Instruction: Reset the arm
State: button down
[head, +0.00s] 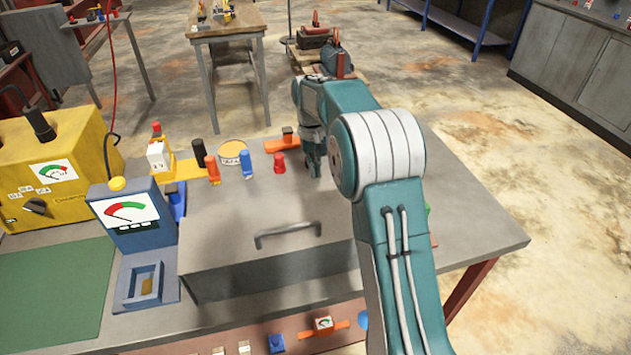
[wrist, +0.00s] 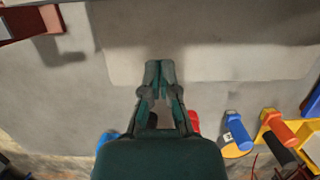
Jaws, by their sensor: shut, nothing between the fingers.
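My gripper (head: 312,168) hangs at the end of my teal arm, over the grey workbench (head: 470,215) just behind the grey metal box (head: 205,225) with a handle. In the wrist view my gripper (wrist: 160,68) is shut, with its fingertips together and nothing between them. Whether the tips touch a surface, I cannot tell. My arm hides part of the bench's right side in the head view.
A red peg (head: 279,163), a blue peg (head: 247,164) and an orange peg (head: 212,168) stand left of my gripper. A blue meter (head: 131,212) and a yellow unit (head: 70,165) are further left. The bench's right end is mostly clear.

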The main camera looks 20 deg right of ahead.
jog(key=v, duration=0.5)
jog(key=s+a+r+t, duration=0.1)
jog(key=s+r+t, duration=0.1)
jog(key=s+r, duration=0.5)
jog(key=s+r+t, duration=0.2)
jog(key=s+r, duration=0.2)
jog(key=s, duration=0.5)
jog(key=s+f+t, duration=0.2)
jog(key=s, duration=0.7)
jog(key=s+f+t, duration=0.2)
jog(key=s, duration=0.7)
jog(key=shift+a+f, duration=0.2)
jog(key=shift+a, duration=0.15)
jog(key=shift+s, duration=0.1)
